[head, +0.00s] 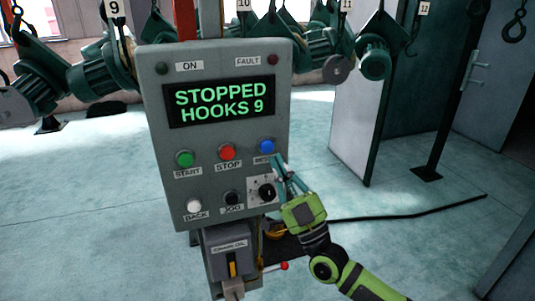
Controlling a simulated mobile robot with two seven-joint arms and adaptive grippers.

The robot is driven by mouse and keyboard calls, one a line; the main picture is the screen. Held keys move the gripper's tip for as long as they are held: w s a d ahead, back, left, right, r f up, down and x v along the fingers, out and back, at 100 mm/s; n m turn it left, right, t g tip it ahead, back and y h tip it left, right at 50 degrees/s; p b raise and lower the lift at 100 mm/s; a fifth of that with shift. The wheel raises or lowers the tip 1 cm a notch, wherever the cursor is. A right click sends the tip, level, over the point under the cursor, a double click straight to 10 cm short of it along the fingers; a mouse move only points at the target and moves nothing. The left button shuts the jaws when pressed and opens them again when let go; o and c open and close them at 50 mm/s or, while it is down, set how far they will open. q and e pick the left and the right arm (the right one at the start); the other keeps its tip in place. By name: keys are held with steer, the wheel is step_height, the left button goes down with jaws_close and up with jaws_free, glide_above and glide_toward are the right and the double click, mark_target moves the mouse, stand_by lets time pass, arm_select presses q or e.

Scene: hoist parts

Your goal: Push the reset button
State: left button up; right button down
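The grey control panel (219,137) stands upright in the middle of the head view. Its screen (221,102) reads "STOPPED HOOKS 9" in green. The blue button (267,146) sits at the right end of the upper button row; its label below is partly covered and hard to read. My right gripper (281,166) comes in from the lower right, its teal fingertips just below and right of the blue button. I cannot tell whether they touch the panel or how far apart they are. My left gripper is not in view.
A green start button (185,159), a red stop button (227,152), a white back button (194,206), a black jog button (232,199) and a black knob (266,191) are close by. Green hoist parts (105,74) hang behind the panel. A black cable (410,213) lies on the floor.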

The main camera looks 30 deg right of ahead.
mark_target(267, 147)
steer(key=shift+w+d, duration=0.2)
steer(key=shift+w, duration=0.55)
steer(key=shift+w+d, duration=0.15)
steer(key=shift+w, duration=0.6)
stand_by(0.3)
steer(key=shift+w+d+b, duration=0.1)
steer(key=shift+w+b, duration=0.2)
steer(key=shift+w, duration=0.1)
steer(key=shift+w+d, duration=0.1)
steer(key=shift+w, duration=0.25)
stand_by(0.6)
steer(key=shift+s, duration=0.1)
steer(key=shift+s+a+p, duration=0.2)
steer(key=shift+s+p, duration=0.15)
steer(key=shift+s, duration=0.35)
